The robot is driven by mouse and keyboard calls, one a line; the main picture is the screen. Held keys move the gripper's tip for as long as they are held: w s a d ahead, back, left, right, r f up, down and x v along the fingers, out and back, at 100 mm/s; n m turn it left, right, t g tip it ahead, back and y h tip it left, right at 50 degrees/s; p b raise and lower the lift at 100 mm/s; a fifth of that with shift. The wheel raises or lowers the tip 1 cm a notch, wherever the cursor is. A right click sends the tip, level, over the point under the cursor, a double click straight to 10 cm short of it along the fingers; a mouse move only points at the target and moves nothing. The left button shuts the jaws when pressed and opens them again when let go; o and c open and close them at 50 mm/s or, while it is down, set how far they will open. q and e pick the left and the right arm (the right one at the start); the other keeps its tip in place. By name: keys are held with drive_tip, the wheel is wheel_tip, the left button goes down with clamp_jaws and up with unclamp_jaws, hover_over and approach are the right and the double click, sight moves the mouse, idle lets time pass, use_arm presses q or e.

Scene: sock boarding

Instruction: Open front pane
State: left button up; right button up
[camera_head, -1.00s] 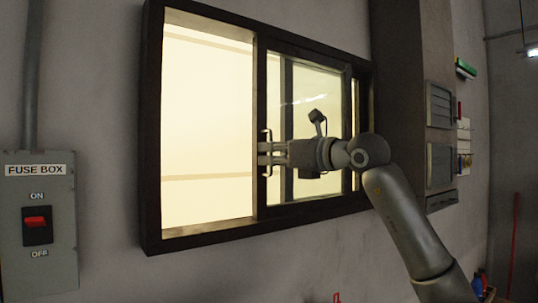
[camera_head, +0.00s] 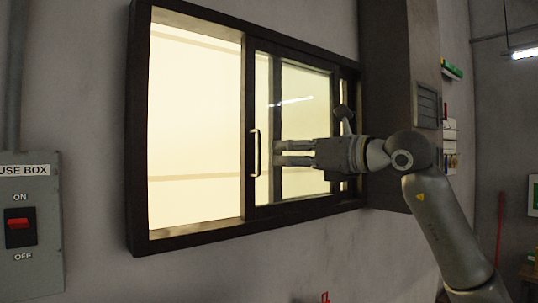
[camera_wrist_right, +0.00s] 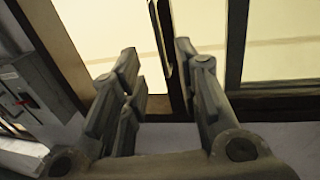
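The front pane (camera_head: 305,115) of the dark-framed window (camera_head: 138,130) stands in its right part, with a narrow bright strip on its right. A vertical bar handle (camera_head: 255,152) is on its left stile. My right gripper (camera_head: 277,153) is in front of the pane, to the right of the handle in the head view, its two fingers apart and empty. In the right wrist view the handle (camera_wrist_right: 163,38) shows beyond and between the spread fingertips of my right gripper (camera_wrist_right: 156,55); no contact is visible. My left gripper is in neither view.
The window's left part (camera_head: 195,125) is bright; whether glass covers it cannot be told. A fuse box (camera_head: 30,225) with a red switch is on the wall at left. A wall pillar (camera_head: 385,90) stands right of the window. The wall below is mostly clear.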

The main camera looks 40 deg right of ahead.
drive_tip(key=shift+v, duration=1.7)
